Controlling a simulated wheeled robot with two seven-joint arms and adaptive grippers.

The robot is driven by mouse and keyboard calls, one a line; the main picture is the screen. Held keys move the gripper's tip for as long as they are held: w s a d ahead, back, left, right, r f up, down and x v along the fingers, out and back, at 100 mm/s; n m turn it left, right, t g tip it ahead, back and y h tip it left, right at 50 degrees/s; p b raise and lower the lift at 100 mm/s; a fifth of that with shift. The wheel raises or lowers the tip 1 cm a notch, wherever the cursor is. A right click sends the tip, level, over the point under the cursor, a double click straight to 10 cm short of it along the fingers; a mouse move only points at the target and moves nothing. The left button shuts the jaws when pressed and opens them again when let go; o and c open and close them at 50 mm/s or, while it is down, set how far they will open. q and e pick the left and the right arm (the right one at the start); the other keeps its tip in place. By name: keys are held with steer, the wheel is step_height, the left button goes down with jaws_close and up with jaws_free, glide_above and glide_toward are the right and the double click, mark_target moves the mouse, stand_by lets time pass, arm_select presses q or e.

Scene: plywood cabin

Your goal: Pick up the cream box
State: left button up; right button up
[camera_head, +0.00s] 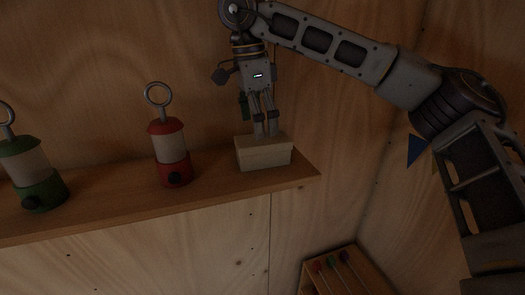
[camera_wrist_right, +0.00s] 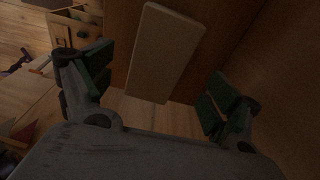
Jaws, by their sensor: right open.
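The cream box (camera_head: 264,153) sits on the wooden shelf (camera_head: 120,203) near its right end. In the right wrist view the box's pale top (camera_wrist_right: 166,52) lies between the two green-padded fingers, a little beyond them. My right gripper (camera_head: 266,131) points down just above the box; it is open, with nothing between its fingers. Whether the fingertips touch the lid I cannot tell. My left gripper is not in view.
A red lantern (camera_head: 170,152) stands left of the box, and a green lantern (camera_head: 33,172) stands farther left. The shelf ends just right of the box. A wooden rack (camera_head: 343,271) is below at the right.

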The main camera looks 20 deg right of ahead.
mark_target(263, 144)
steer(key=shift+s+d+f, duration=0.1)
steer(key=shift+f, duration=0.4)
steer(key=shift+f, duration=0.1)
steer(key=shift+d+f, duration=0.2)
steer(key=shift+f, duration=1.05)
steer(key=shift+d+f, duration=0.2)
steer(key=shift+f, duration=1.05)
steer(key=shift+c, duration=0.5)
steer(key=c, duration=1.2)
steer(key=shift+o, duration=0.2)
steer(key=shift+s+r, duration=0.1)
steer(key=shift+r, duration=0.1)
